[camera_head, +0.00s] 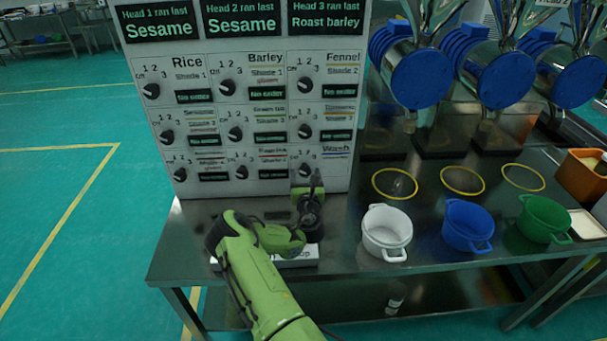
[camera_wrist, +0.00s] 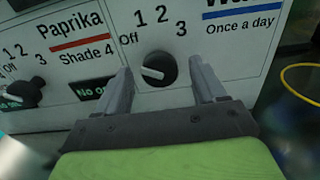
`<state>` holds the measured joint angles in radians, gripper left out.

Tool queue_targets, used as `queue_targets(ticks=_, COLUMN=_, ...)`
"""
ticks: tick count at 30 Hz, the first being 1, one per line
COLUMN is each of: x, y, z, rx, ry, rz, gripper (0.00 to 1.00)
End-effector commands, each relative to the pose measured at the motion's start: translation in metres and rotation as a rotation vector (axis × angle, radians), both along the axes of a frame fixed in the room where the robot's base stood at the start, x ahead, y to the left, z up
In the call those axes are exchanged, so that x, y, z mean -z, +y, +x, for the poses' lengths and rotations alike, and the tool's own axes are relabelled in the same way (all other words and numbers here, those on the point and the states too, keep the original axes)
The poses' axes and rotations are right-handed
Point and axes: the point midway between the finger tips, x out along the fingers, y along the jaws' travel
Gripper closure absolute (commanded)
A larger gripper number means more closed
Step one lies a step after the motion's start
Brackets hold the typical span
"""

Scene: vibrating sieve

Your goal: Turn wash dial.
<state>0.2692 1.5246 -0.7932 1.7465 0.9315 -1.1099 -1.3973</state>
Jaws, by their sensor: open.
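The wash dial (camera_wrist: 160,70) is a round black knob on the white panel, at the lower right of its dial grid. Its white mark points left, towards Off, with 1, 2 and 3 printed around it. In the head view the wash dial (camera_head: 304,170) sits just under the Wash label, partly hidden by my gripper. My gripper (camera_wrist: 161,78) is open, with one finger on each side of the dial. In the head view my gripper (camera_head: 313,184) is up at the panel's lower edge. I cannot tell whether the fingers touch the knob.
The Paprika dial (camera_wrist: 22,94) is close on the left in the wrist view. A steel table (camera_head: 340,262) carries a white pot (camera_head: 387,232), a blue pot (camera_head: 467,225) and a green pot (camera_head: 543,218) to the right. Blue-fronted machine heads (camera_head: 421,78) stand behind them.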

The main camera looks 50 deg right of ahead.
Motion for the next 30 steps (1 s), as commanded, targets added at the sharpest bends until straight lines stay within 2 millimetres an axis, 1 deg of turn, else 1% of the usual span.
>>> queue_targets(ticks=1, x=0.0000, y=0.0001, z=0.0001, rx=0.000, ry=0.000, rz=0.000, gripper=0.30)
queue_targets(ticks=2, x=0.0000, y=0.0001, z=0.0001, rx=0.000, ry=0.000, rz=0.000, gripper=0.35)
queue_targets(ticks=12, x=0.0001, y=0.0001, z=0.0002, rx=0.000, ry=0.000, rz=0.000, gripper=0.86)
queue_targets(ticks=22, x=0.0005, y=0.0001, z=0.0001, rx=0.001, ry=-0.043, rz=0.038, gripper=0.86)
queue_targets(ticks=30, x=0.0005, y=-0.0002, z=0.0003, rx=0.001, ry=-0.180, rz=0.156, gripper=0.86)
